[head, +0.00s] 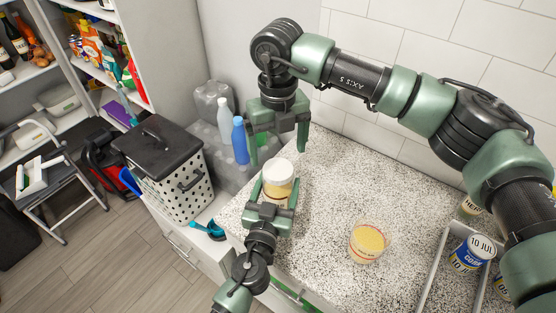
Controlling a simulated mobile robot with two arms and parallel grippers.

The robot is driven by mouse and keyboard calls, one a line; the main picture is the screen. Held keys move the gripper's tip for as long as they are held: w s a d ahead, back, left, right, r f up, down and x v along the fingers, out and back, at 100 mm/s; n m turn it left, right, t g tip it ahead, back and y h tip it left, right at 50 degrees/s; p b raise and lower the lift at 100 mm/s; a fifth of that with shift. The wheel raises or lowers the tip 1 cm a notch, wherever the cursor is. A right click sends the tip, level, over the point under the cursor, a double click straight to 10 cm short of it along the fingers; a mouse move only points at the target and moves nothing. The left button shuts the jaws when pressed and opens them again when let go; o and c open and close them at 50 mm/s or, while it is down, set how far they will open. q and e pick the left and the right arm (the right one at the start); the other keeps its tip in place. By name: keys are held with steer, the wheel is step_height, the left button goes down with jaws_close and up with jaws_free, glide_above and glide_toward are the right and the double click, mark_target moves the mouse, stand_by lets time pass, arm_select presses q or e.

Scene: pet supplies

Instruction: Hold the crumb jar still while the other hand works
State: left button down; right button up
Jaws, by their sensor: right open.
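The crumb jar (277,171) has a white lid and pale tan contents. It stands upright near the left edge of the speckled counter. My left gripper (276,191) comes in from below with a finger on each side of the jar and looks shut on it; the jar's lower front is partly hidden by the gripper. My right gripper (279,146) hangs above and just behind the jar, pointing down. Its fingers are spread wide and empty, apart from the lid.
A clear cup of yellow contents (368,242) stands on the counter (335,190) to the right. A tray (432,270) with labelled cans (471,251) is at the lower right. A blue bottle (240,140) and a dotted bin (178,185) stand left of the counter.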

mark_target(274, 198)
step_height(274, 198, up, 7)
steer(key=shift+f, duration=0.2)
arm_select(q)
steer(key=shift+c, duration=0.6)
jaws_free()
arm_select(e)
steer(key=shift+f, duration=0.1)
arm_select(q)
steer(key=shift+s+a+f, duration=0.1)
steer(key=shift+s+f, duration=0.05)
steer(key=shift+s, duration=0.3)
steer(key=b+v, duration=0.3)
steer(key=v, duration=0.3)
steer(key=shift+s+a, duration=0.1)
steer(key=shift+s, duration=0.3)
arm_select(e)
step_height(274, 198, down, 3)
steer(key=shift+r, duration=0.1)
